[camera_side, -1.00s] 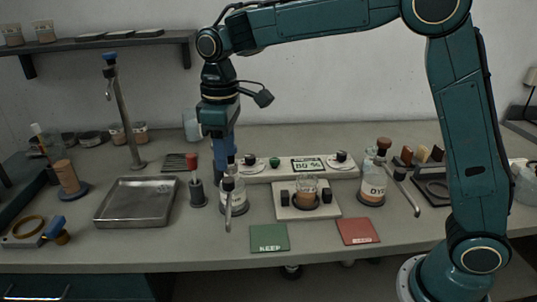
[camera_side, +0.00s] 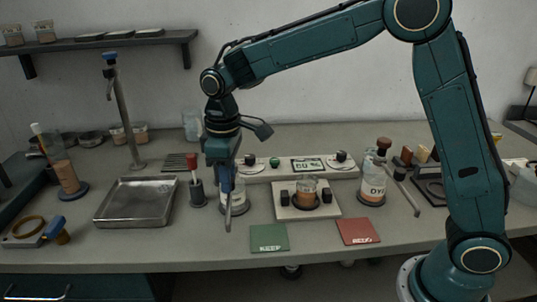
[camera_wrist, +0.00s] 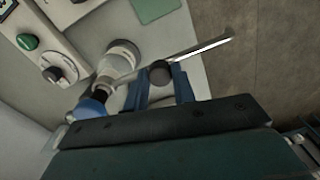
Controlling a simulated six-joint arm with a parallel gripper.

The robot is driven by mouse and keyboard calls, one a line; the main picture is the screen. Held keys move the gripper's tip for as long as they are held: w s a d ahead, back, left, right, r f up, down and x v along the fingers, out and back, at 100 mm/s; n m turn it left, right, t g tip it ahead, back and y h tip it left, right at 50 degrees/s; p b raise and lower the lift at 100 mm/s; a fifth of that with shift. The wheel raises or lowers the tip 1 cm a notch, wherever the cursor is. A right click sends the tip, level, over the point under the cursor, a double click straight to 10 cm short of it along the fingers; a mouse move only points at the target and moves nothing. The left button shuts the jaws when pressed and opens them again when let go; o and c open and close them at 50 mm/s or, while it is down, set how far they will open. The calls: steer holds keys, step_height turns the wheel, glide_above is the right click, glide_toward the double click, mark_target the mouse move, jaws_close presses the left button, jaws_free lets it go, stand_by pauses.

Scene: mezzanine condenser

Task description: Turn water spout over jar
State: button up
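A clear dispenser (camera_side: 239,205) stands left of centre. Its thin metal spout (camera_side: 227,213) points towards the front edge of the bench. In the wrist view, the spout (camera_wrist: 210,48) runs right from the dispenser (camera_wrist: 120,58) and carries a dark round knob (camera_wrist: 159,73). My gripper (camera_side: 228,187) reaches down at the dispenser's front. In the wrist view, its blue fingers (camera_wrist: 160,88) lie on either side of the knob; whether they press on it is not clear. A glass jar (camera_side: 307,190) with brown contents stands on a pale stand to the right; the spout is not over it.
Another dispenser, labelled DYE (camera_side: 372,185), stands right of the jar with its own spout (camera_side: 408,198). A green KEEP mat (camera_side: 269,231) and a red mat (camera_side: 358,225) lie in front. A red-topped holder (camera_side: 196,192) and metal tray (camera_side: 135,206) are left.

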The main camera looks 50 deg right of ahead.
jaws_close()
steer(key=shift+s+d, duration=0.1)
steer(key=d+n, duration=1.3)
steer(key=n, duration=0.4)
steer(key=shift+d, duration=0.15)
stand_by(0.3)
stand_by(0.4)
steer(key=o, duration=0.6)
jaws_free()
